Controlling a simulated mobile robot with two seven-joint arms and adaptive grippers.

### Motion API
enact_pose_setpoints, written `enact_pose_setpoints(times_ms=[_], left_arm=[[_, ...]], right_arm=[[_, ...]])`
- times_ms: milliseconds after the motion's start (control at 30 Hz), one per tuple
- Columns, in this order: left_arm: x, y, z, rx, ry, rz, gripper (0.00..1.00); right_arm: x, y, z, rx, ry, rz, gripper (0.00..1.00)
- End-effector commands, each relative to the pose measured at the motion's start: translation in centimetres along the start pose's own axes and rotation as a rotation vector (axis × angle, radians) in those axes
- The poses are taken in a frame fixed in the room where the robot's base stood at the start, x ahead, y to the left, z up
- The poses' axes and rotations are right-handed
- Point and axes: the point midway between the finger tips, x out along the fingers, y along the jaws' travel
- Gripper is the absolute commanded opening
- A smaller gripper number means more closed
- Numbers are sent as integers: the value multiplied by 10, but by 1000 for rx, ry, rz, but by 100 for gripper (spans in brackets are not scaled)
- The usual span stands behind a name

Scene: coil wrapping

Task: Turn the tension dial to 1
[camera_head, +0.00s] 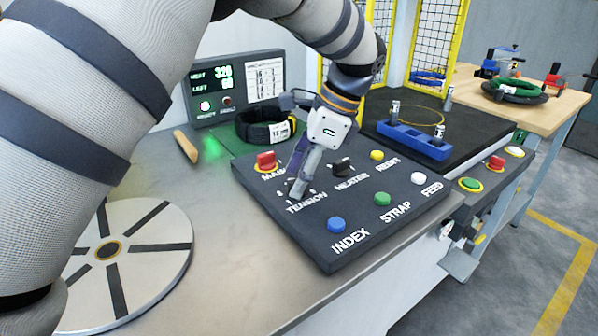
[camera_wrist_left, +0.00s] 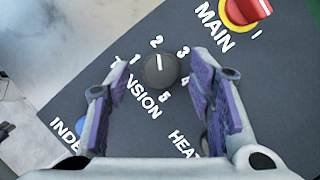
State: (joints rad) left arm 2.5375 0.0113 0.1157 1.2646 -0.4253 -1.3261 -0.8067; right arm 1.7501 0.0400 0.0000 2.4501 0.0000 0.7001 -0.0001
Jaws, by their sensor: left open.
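The tension dial (camera_wrist_left: 160,70) is a round black knob on the dark control panel (camera_head: 330,255), with numbers 1 to 5 around it. In the left wrist view its white mark points at about 2. My left gripper (camera_head: 298,186) comes down over the dial and mostly hides it in the head view. In the left wrist view the purple-padded fingers of my left gripper (camera_wrist_left: 150,78) are open, one on each side of the dial with gaps. I cannot tell how far the fingertips are above the panel. My right gripper is not in view.
Close by are the red main switch (camera_head: 266,160), the black heater knob (camera_head: 342,165), and blue index (camera_head: 337,224), green strap (camera_head: 382,199) and white feed (camera_head: 417,178) buttons. A round turntable (camera_head: 150,270) lies left. A black coil (camera_head: 262,128) sits behind the panel.

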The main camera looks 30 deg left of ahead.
Motion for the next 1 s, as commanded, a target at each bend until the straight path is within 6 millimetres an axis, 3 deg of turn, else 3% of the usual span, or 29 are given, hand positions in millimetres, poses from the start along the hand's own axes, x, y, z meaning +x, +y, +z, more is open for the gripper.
enact_pose_setpoints(times_ms=[200, 433, 767, 1000], left_arm=[[2, 0, 0, 0, -1, 1, 49], [1, 0, 0, 1, -1, 1, 1], [2, -1, 0, -31, -1, 14, 1], [3, -2, -1, -165, -3, 71, 1]], right_arm=[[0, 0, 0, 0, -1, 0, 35], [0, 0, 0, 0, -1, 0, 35], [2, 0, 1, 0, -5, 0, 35], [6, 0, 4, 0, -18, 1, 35]])
